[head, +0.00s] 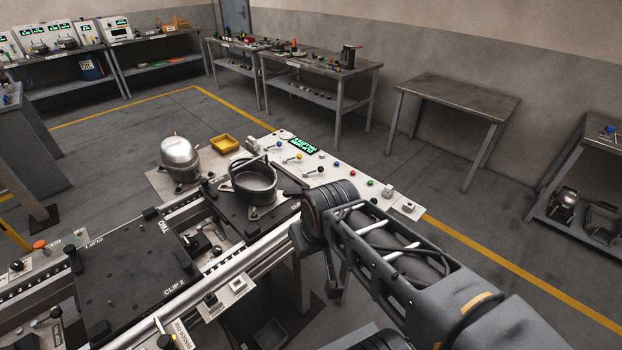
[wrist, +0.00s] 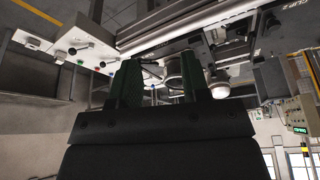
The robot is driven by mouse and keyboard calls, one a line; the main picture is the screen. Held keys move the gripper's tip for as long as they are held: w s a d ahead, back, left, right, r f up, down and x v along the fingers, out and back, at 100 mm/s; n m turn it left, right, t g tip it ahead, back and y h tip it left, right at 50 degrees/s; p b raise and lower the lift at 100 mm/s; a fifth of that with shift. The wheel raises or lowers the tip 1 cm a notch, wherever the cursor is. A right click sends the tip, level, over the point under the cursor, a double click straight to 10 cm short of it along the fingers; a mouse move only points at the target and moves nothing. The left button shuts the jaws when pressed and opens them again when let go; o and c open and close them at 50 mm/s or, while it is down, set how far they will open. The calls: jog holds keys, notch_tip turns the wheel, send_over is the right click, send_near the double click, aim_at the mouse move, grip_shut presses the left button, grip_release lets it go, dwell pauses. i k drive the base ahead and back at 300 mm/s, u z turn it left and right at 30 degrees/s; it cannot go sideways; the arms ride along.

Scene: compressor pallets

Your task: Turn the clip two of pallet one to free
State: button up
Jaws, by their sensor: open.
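Which pallet is number one is not readable. In the wrist view, my gripper (wrist: 160,78) is open, its two green-padded fingers apart with nothing held between them. In the head view my arm hides the gripper. The wrist view is upside down.
The floor (head: 400,180) toward the bare table (head: 455,100) is clear.

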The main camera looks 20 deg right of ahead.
aim_at(305, 187)
jog(key=z, duration=0.15)
jog(key=i, duration=0.25)
jog(key=z, duration=0.15)
jog(key=k, duration=0.95)
jog(key=z, duration=1)
jog(key=i, duration=0.9)
jog(key=u, duration=1)
jog(key=i, duration=0.65)
jog(key=u, duration=0.75)
